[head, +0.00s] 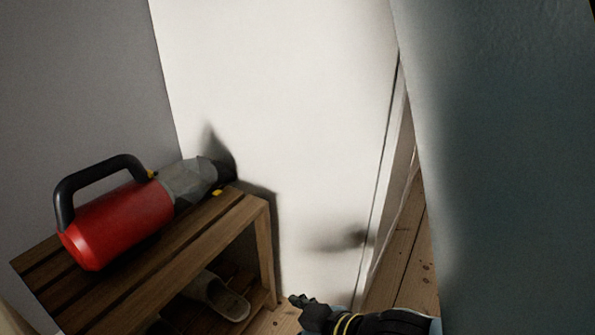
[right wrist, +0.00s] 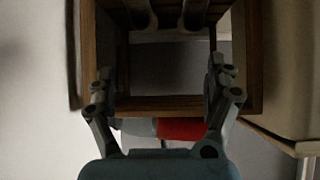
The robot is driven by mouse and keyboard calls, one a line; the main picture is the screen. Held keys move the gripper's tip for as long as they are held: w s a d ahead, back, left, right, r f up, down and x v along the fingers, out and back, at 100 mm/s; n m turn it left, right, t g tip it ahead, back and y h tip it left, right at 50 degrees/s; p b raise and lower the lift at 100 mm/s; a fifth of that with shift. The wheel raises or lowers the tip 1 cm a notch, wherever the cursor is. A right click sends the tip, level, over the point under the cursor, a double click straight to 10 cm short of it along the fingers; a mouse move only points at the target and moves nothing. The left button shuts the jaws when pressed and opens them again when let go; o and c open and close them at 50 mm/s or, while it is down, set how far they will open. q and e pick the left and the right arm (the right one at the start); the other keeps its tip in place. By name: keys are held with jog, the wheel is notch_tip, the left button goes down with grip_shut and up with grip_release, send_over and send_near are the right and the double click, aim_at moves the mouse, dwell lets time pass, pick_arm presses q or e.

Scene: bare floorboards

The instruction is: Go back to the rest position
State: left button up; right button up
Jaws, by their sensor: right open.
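My right gripper (head: 300,304) shows at the bottom of the head view, coming in from the right, in front of the bench's lower right corner. In the right wrist view its two fingers stand wide apart, so the gripper (right wrist: 160,82) is open, with nothing between them. My left gripper is in neither view.
A slatted wooden bench (head: 262,222) stands left against the walls. A red handheld vacuum (head: 118,225) lies on top; slippers (head: 226,298) are below. A white wall panel (head: 280,100) is behind, a dark wall (head: 500,150) right. Bare floorboards (head: 408,262) show between.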

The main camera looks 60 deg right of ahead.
jog(key=s+r+n, duration=0.1)
jog(key=s+r, duration=0.2)
jog(key=r, duration=0.2)
jog(key=shift+s+r+g, duration=0.2)
jog(key=shift+s+g, duration=0.1)
jog(key=shift+a, duration=0.1)
